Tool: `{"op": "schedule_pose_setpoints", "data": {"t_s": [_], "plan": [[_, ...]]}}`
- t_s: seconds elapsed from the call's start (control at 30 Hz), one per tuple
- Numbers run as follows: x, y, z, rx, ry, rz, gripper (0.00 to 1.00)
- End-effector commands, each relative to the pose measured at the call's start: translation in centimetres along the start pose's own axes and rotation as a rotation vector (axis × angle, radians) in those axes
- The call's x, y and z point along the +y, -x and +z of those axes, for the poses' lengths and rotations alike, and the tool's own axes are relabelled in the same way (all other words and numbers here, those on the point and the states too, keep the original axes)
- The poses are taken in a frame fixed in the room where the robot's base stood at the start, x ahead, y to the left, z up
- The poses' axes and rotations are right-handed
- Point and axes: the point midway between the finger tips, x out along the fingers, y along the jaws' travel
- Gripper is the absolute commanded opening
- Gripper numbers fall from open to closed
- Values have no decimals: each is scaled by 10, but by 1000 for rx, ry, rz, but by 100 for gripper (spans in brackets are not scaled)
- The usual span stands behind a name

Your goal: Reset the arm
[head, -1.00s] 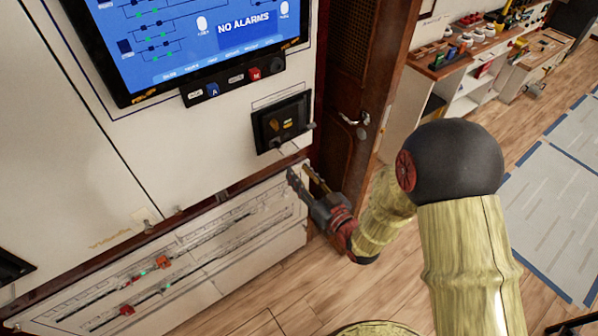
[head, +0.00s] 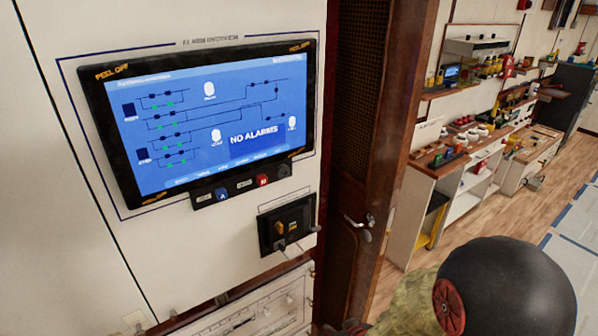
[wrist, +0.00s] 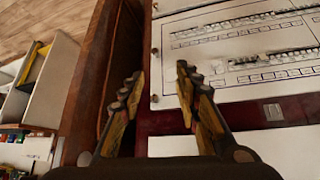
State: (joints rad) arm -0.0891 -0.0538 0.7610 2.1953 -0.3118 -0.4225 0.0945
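My gripper (wrist: 158,88) shows in the wrist view with its two padded fingers spread apart and nothing between them. It is in front of the edge between the brown wooden door and the white breaker panel (wrist: 240,58), which carries rows of breakers at the upper right. In the head view my gripper is below the picture. My arm's dark round joint and part of a yellowish link show at the lower right. Only the top of the breaker panel (head: 262,312) shows there, at the bottom.
A wall screen (head: 215,120) reads "NO ALARMS". Below it is a black wall unit with a handle (head: 287,224). The wooden door (head: 350,150) with a metal lever stands right of it. A cluttered workbench (head: 440,160) is behind; floor is clear at the right.

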Motion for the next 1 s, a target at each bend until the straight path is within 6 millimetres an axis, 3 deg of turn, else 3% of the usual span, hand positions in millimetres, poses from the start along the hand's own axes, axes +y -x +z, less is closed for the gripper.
{"op": "schedule_pose_setpoints", "data": {"t_s": [0.17,0.3,0.5,0.7,0.9,1.0], "plan": [[25,52,16,-202,-37,81,33],[34,109,23,-338,-86,120,33],[29,213,27,-464,-178,134,33],[12,306,17,-429,-254,120,33],[12,358,-17,-238,-272,142,33],[14,372,-27,-180,-272,153,33]]}}
